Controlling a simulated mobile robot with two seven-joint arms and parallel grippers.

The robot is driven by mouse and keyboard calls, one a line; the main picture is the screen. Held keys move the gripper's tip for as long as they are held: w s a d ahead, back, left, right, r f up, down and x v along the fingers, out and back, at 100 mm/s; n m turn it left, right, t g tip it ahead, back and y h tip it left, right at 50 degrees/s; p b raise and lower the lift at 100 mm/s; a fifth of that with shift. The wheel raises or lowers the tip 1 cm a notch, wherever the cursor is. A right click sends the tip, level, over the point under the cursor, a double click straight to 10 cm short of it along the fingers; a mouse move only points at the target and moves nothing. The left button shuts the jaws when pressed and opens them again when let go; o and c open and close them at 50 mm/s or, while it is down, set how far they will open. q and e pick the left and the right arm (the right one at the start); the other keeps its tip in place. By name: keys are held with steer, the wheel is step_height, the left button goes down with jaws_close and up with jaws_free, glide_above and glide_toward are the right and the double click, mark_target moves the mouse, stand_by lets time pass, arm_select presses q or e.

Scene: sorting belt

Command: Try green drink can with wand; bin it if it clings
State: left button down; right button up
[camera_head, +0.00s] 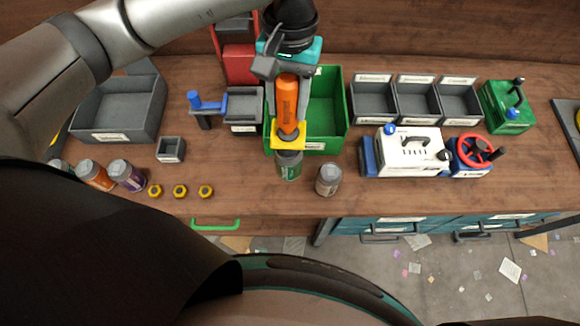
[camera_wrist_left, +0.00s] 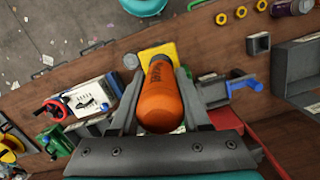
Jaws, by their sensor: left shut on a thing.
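My left gripper (camera_head: 287,100) is shut on the orange wand (camera_head: 287,92), which points down and has a yellow plate (camera_head: 288,140) at its lower end. In the left wrist view the orange wand (camera_wrist_left: 160,95) sits between the fingers of the left gripper (camera_wrist_left: 160,95), with the yellow plate (camera_wrist_left: 157,52) beyond it. The green drink can (camera_head: 289,166) is upright directly below the plate, its top at or very near it. I cannot tell whether they touch, or whether the can rests on the table. The can is hidden in the wrist view. My right gripper is not in view.
A green bin (camera_head: 325,110) stands just behind the wand. A grey-topped can (camera_head: 328,180) stands close at right. Grey trays (camera_head: 415,100) and a white machine (camera_head: 410,152) are at right.

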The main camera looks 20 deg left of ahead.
mark_target(279, 76)
arm_select(q)
steer(key=shift+r+p, duration=0.95)
steer(key=shift+r, duration=1.7)
steer(key=shift+w+a+f+b, duration=0.1)
steer(key=shift+a+f+b, duration=0.05)
steer(key=shift+a+b, duration=0.4)
steer(key=a+b, duration=0.8)
steer(key=a, duration=1.3)
steer(key=shift+w, duration=0.35)
